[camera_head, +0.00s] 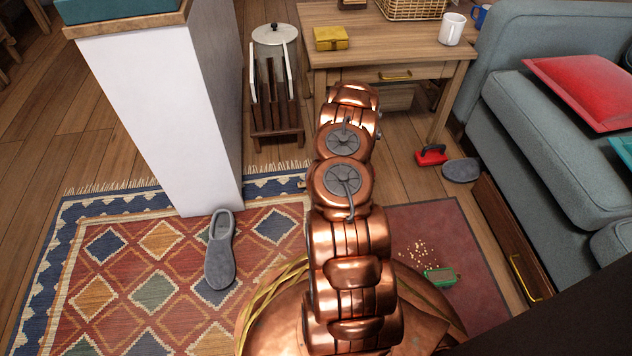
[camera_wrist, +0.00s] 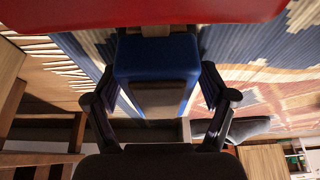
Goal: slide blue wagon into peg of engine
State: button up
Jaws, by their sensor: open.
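In the wrist view, a blue block-like body (camera_wrist: 152,57), which looks like the blue wagon, lies between the two dark fingers of my gripper (camera_wrist: 158,72). The fingers stand apart on either side of it; contact is hard to tell. A wide red surface (camera_wrist: 140,12) crosses the top, beyond the blue body and cut off by the frame edge. I cannot tell whether it is the engine. A small brownish part (camera_wrist: 155,31) shows between red and blue; no peg is clear. In the head view my copper arm hides the gripper, and neither wagon nor engine can be made out.
A patterned rug (camera_head: 95,300) with a grey slipper (camera_head: 220,250) lies at left beside a white pillar (camera_head: 165,110). A wooden side table (camera_head: 385,50) stands behind my arm. A sofa (camera_head: 550,120) fills the right. A red-and-black item (camera_head: 431,155) lies on the floor.

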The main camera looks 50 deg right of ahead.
jog(key=v, duration=1.2)
jog(key=shift+a, duration=0.1)
